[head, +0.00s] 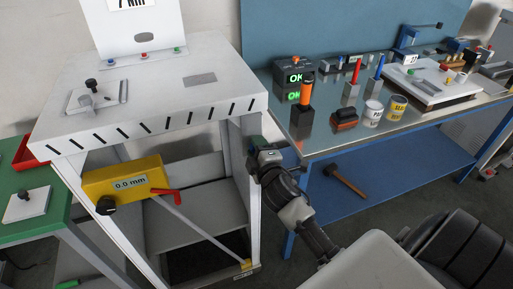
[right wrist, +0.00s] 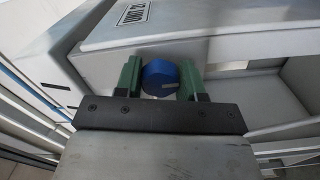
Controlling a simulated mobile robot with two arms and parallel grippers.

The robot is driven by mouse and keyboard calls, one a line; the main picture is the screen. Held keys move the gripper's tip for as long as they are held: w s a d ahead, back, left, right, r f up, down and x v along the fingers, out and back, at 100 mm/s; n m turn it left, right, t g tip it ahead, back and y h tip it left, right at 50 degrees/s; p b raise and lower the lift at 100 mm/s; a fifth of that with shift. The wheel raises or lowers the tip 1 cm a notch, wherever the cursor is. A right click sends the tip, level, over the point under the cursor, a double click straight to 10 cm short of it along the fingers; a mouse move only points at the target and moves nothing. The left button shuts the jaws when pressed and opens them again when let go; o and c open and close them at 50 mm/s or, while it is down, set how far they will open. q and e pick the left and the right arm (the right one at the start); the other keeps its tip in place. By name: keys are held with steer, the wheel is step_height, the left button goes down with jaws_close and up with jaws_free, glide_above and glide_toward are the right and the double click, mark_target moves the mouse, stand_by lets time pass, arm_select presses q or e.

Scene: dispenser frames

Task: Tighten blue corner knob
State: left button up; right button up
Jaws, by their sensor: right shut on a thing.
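The blue corner knob (right wrist: 161,77) is a round knob with a pale mark on its face, in the middle of the right wrist view. It sits against the grey frame (right wrist: 215,50) beneath a slab with a label plate. My right gripper (right wrist: 160,79) has one green finger on each side of the knob and is shut on it. In the head view my right gripper (head: 263,156) is at the right front leg of the white dispenser frame (head: 150,85); the knob is hidden there. My left gripper is not in view.
A yellow gauge (head: 122,182) reading 0.0 mm with a red lever hangs on the frame's front. A blue workbench (head: 345,140) with tools and cans stands close on the right. A green table (head: 45,225) is at the left. A hammer (head: 345,181) lies on the bench's lower shelf.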

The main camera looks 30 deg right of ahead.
steer(key=shift+m, duration=0.3)
steer(key=o, duration=0.9)
steer(key=shift+o, duration=0.2)
steer(key=b+v, duration=0.2)
steer(key=v, duration=0.8)
steer(key=shift+s, duration=0.35)
steer(key=shift+a, duration=0.15)
